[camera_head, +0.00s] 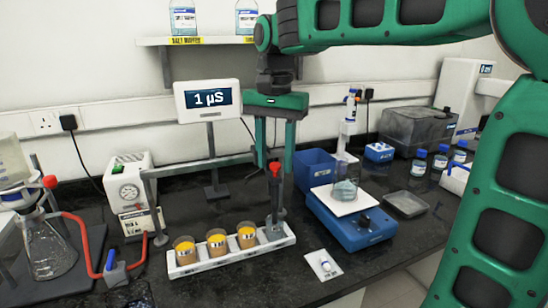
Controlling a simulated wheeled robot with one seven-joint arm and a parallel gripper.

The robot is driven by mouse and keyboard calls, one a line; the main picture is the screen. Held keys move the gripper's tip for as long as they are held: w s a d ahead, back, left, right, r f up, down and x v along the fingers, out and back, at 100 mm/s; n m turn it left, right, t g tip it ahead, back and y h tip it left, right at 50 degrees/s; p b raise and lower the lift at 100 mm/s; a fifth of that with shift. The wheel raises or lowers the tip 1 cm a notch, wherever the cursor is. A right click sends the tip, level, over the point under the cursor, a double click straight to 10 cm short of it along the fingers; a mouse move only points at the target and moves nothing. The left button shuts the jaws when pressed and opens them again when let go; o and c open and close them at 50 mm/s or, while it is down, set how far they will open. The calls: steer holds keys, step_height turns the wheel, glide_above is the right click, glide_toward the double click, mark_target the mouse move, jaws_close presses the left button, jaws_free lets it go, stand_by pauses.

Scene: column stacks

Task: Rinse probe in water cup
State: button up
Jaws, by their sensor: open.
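A dark upright probe (275,196) with a red top stands at the right end of a white rack (233,257). My green gripper (275,160) points down above the rack, open, with one finger on each side of the probe's red top. I cannot tell whether the fingers touch it. Three cups with orange-yellow tops, the left cup (185,249), the middle cup (217,244) and the right cup (246,235), sit in the rack. Which vessel is the water cup is not clear. The probe's lower end is hard to make out. A meter (208,100) behind reads 1 µS.
A grey bar frame (200,163) spans behind the rack. A flask (45,248) and red tubing are at left. Dark counter is free in front of the rack.

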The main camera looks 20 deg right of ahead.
jaws_close()
steer(key=shift+w+r, duration=0.1)
steer(key=shift+r, duration=3.1)
jaws_free()
step_height(320, 180, up, 11)
steer(key=shift+f, duration=0.2)
